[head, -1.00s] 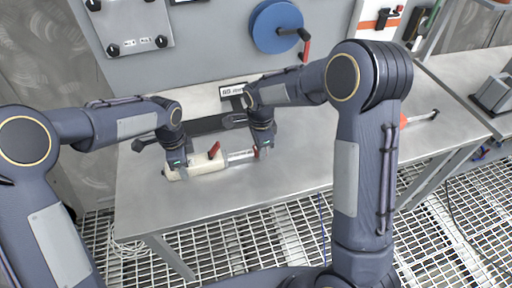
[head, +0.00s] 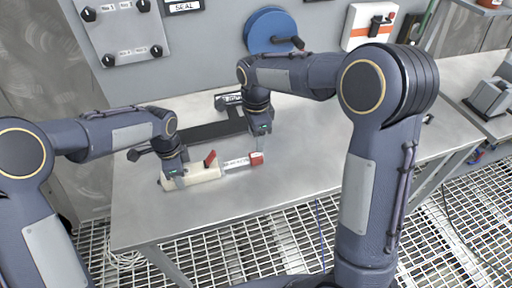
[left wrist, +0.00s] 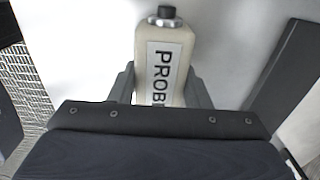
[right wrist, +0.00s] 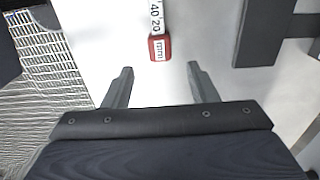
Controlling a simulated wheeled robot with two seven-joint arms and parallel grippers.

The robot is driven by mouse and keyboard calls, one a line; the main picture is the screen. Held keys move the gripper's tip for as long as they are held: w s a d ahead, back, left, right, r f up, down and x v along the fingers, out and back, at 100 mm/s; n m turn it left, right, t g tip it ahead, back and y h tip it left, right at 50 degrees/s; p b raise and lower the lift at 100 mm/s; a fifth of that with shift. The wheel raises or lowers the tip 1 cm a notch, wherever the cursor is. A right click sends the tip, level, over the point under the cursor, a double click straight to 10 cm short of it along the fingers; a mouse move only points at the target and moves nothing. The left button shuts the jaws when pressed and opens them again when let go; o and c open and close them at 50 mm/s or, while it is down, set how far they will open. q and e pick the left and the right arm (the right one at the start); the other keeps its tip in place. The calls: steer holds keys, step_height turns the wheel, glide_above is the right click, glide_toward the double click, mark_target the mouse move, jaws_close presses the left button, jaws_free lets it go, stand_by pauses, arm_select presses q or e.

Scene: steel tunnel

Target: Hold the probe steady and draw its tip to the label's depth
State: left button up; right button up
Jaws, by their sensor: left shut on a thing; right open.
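The probe (head: 190,177) lies on the steel table, a cream body with a red lever (head: 210,158). A white graduated strip (head: 237,162) runs out of its right end to a red tip block (head: 257,158). My left gripper (head: 173,178) is shut on the probe body; the left wrist view shows the PROBE lettering (left wrist: 163,72) between its fingers. My right gripper (right wrist: 160,78) is open and empty, with the red block (right wrist: 159,47) just beyond its fingertips. The numbers 20 and 40 show on the strip. A small label plate (head: 229,100) stands behind, its text unreadable.
A dark flat bar (head: 208,131) lies behind the probe. A blue reel (head: 270,28), a knob panel (head: 122,30) and an orange-and-white box (head: 369,27) are on the back wall. A grey block (head: 490,98) sits far right. The table front (head: 220,205) is clear.

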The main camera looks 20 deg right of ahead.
steer(key=shift+r, duration=1.75)
arm_select(q)
steer(key=o, duration=1.2)
steer(key=shift+c, duration=0.2)
